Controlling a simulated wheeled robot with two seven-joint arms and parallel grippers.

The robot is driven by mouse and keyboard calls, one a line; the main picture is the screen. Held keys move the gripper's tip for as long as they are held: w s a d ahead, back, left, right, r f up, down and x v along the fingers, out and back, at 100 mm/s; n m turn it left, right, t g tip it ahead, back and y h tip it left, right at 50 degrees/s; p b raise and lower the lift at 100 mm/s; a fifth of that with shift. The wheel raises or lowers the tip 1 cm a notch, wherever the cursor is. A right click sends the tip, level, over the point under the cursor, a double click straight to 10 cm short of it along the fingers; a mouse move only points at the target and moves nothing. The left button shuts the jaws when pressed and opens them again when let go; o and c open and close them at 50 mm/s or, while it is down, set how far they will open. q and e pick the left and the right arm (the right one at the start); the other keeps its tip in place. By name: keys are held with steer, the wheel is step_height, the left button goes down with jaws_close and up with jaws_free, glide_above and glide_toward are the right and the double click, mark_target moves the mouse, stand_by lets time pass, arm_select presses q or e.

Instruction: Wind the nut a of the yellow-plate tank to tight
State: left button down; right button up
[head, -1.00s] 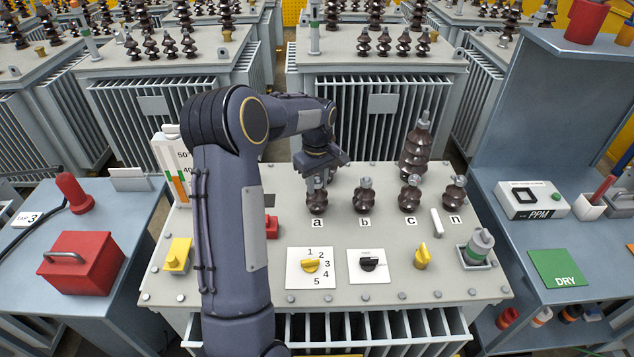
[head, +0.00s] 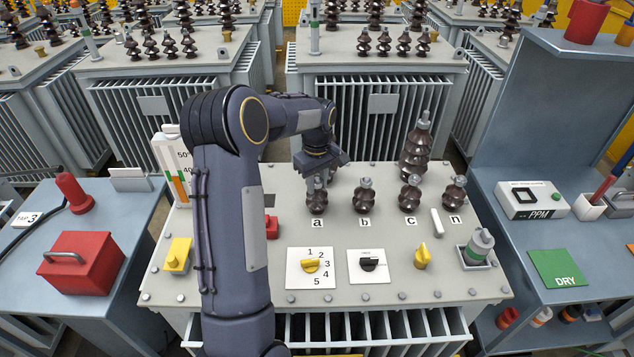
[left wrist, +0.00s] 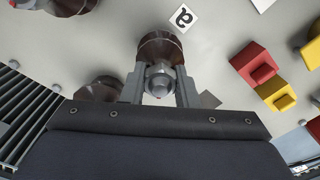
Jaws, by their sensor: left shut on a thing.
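The tank's grey top (head: 340,235) carries a row of brown bushings labelled a, b, c and n. Bushing a (head: 317,201) stands upright behind its "a" label (head: 317,222). My left gripper (head: 315,178) is over bushing a, pointing down. In the left wrist view, its two fingers (left wrist: 160,90) stand on either side of the grey metal nut a (left wrist: 160,82) and are shut on it. The brown bushing (left wrist: 162,47) shows beyond the nut, and the "a" label (left wrist: 183,18) lies beside it. My right gripper is not in view.
Bushings b (head: 364,200), c (head: 410,197) and n (head: 454,195) stand to the right. A taller bushing (head: 415,150) rises behind c. Dials (head: 310,267) and a yellow valve (head: 422,256) sit in front. Side benches hold a red box (head: 82,262) and a PPM meter (head: 532,199).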

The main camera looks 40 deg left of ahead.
arm_select(q)
steer(key=shift+m, duration=1.4)
steer(key=shift+p, duration=0.3)
steer(key=shift+m, duration=1.4)
steer(key=shift+m+p, duration=0.3)
steer(key=c, duration=1)
jaws_free()
steer(key=shift+c, duration=0.2)
